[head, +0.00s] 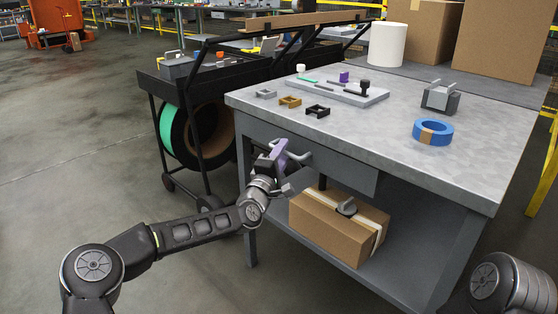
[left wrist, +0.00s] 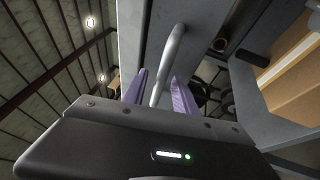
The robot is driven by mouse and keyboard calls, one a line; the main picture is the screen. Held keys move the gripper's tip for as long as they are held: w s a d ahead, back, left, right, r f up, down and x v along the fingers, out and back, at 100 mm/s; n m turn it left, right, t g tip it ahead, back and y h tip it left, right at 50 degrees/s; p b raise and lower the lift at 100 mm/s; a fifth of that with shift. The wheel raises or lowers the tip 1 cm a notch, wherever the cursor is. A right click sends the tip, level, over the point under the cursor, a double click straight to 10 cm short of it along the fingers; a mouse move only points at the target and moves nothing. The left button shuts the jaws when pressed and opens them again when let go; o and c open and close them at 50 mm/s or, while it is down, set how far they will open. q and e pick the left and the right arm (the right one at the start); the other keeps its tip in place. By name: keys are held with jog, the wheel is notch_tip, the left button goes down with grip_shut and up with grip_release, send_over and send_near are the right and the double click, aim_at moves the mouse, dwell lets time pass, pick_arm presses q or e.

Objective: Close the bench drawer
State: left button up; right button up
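The bench drawer (head: 345,174) is a grey front under the tabletop of the steel bench. How far it stands out is hard to tell. Its bar handle (head: 298,157) is partly hidden by my left gripper (head: 281,153), which is at the drawer front. In the left wrist view, the grey handle (left wrist: 170,60) runs between the two purple fingers of my left gripper (left wrist: 159,90). The fingers are apart, with a visible gap beside the bar. My right arm shows at the lower right of the head view, but its gripper is out of frame.
The benchtop (head: 380,125) holds small brackets, a fixture plate (head: 345,93), a blue tape roll (head: 433,132) and a grey block (head: 440,97). A cardboard box (head: 325,225) sits on the lower shelf. A black cart (head: 190,90) stands left of the bench. The floor at left is clear.

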pick_arm(q)
jog(key=v, duration=0.7)
jog(key=shift+s, duration=0.2)
jog(key=shift+f, duration=0.1)
jog(key=s+d+f+m+g, duration=0.35)
jog(key=s+f, duration=0.35)
jog(key=f, duration=0.3)
jog(key=s+d+f+m+g+h, duration=0.15)
jog(key=s+f+m+g, duration=0.35)
jog(key=f, duration=0.6)
jog(key=s+d+f+m+g, duration=0.2)
jog(key=s+d+f+g, duration=0.1)
jog(key=s+f, duration=0.6)
jog(key=s+a+f+m+g+y, duration=0.1)
jog(key=s+a+f+g, duration=0.1)
jog(key=s+f, duration=0.5)
jog(key=s+a+f+m+g+y, duration=0.1)
jog(key=s+a+f+g, duration=0.15)
jog(key=s, duration=0.75)
jog(key=s+a+f+m+g+y, duration=0.1)
jog(key=s+a+f+g, duration=0.15)
jog(key=s+f, duration=0.45)
notch_tip(320, 180, up, 26)
jog(key=s+p, duration=0.1)
jog(key=p, duration=2.3)
jog(key=shift+s+d, duration=0.3)
jog(key=shift+s, duration=0.1)
